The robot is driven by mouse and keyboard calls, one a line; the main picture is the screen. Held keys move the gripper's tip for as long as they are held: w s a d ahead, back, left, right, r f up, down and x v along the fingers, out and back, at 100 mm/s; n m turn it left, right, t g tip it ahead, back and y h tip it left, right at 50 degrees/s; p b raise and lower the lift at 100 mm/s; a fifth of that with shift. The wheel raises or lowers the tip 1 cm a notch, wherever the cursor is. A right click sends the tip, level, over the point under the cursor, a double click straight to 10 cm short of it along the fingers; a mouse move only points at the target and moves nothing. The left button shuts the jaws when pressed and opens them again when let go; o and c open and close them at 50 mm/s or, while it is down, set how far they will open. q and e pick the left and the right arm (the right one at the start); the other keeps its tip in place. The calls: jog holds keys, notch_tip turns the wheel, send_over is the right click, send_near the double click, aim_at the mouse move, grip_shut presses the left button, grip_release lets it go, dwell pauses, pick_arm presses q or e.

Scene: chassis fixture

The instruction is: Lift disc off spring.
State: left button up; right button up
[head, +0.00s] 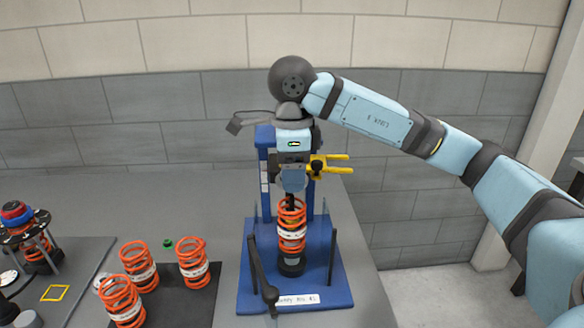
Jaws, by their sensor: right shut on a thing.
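An orange coil spring (292,227) with a white label stands upright on the blue fixture (318,291). A rounded grey-blue piece (292,181), which looks like the disc, is above the spring's top. My right gripper (291,174) points down over the spring and is shut on this piece. A dark rod shows between the piece and the top coils. I cannot tell whether the piece still touches the spring. My left gripper is not in view.
Several loose orange springs (193,258) stand on a dark mat to the left. A spring assembly with a red and blue top (17,213) is at the far left. Yellow prongs (332,163) stick out right of the fixture column. A black lever (263,280) stands at its front.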

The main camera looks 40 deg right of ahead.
jog(key=shift+f+b, duration=1)
jog(key=shift+f, duration=0.45)
